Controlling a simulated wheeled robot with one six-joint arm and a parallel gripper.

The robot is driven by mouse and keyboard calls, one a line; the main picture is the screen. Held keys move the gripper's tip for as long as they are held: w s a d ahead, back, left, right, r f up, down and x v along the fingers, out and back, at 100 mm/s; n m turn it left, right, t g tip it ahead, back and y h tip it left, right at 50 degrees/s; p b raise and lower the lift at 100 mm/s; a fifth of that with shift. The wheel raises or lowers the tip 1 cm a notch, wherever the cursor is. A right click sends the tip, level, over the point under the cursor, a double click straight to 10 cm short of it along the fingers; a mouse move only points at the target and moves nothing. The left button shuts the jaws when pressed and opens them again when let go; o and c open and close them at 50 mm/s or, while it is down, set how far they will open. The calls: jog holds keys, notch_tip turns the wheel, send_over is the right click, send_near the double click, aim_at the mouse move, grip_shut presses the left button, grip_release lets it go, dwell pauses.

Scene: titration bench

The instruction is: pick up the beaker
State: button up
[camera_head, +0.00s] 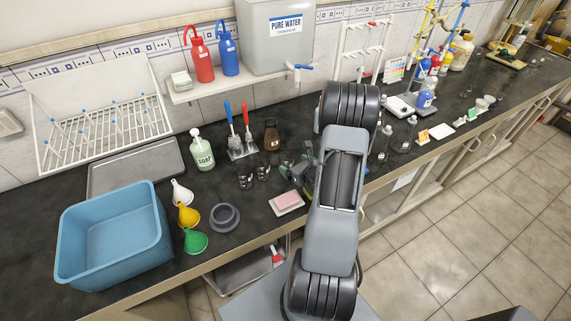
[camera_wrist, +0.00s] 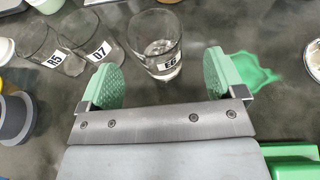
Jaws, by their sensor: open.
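The pads appear apart from the glass. In the head view my gripper (camera_head: 299,169) is low over the bench, partly hidden by my arm, and I cannot make out this beaker clearly there.
Two more labelled glasses, a left one (camera_wrist: 40,45) and a right one (camera_wrist: 92,38), stand left of the beaker. A green puddle-like patch (camera_wrist: 252,72) lies right of my gripper. A pink sponge (camera_head: 287,201) lies near the bench edge. A blue basin (camera_head: 110,250) stands at left.

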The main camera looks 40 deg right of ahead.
jog(key=shift+p+x, duration=0.95)
jog(key=shift+x, duration=1.95)
jog(key=shift+s+a, duration=0.1)
jog(key=shift+c, duration=0.3)
jog(key=c, duration=1)
jog(key=shift+r, duration=0.1)
